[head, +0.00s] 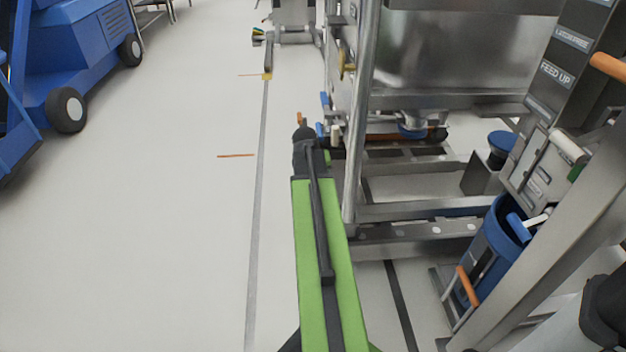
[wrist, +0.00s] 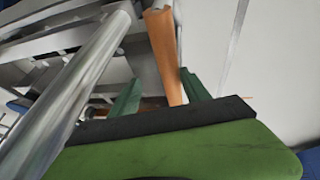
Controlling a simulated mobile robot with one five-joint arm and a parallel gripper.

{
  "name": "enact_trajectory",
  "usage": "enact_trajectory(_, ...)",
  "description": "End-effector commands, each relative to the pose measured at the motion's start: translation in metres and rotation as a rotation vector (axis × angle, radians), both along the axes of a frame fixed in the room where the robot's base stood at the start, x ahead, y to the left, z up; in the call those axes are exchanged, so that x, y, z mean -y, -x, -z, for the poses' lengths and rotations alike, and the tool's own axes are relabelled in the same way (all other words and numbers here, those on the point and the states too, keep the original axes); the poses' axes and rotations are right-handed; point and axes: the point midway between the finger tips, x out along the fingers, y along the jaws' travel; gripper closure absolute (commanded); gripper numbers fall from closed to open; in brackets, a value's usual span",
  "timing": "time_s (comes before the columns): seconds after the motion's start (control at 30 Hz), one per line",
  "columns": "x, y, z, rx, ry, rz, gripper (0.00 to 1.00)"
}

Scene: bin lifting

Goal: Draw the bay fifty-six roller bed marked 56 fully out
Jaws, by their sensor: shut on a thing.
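My gripper (wrist: 165,95) shows in the wrist view as two green fingers with an orange handle (wrist: 163,50) between them; it is shut on this handle. In the head view my green arm reaches forward, and its wrist hides most of the gripper. A small orange piece (head: 302,118) shows just beyond the wrist, probably the same handle. A low metal frame (head: 415,210) under the steel vessel, right of my arm, may be the roller bed. No mark 56 is readable, so I cannot tell which part is the bed.
A steel post (head: 360,130) stands close to the right of my arm; it also looms in the wrist view (wrist: 70,100). A steel vessel (head: 460,50) is above the frame. A blue bin (head: 490,250) stands right. Floor left is clear up to a blue machine (head: 75,65).

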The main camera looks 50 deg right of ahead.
Motion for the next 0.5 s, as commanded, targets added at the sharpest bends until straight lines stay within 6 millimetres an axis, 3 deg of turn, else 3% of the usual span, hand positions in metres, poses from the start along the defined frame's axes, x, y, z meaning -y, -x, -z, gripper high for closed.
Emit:
enact_trajectory(0.17, -0.008, 0.004, -0.027, -0.002, 0.002, 0.000, 0.53)
enact_trajectory(0.5, -0.041, 0.015, -0.104, -0.002, 0.002, 0.000, 0.53)
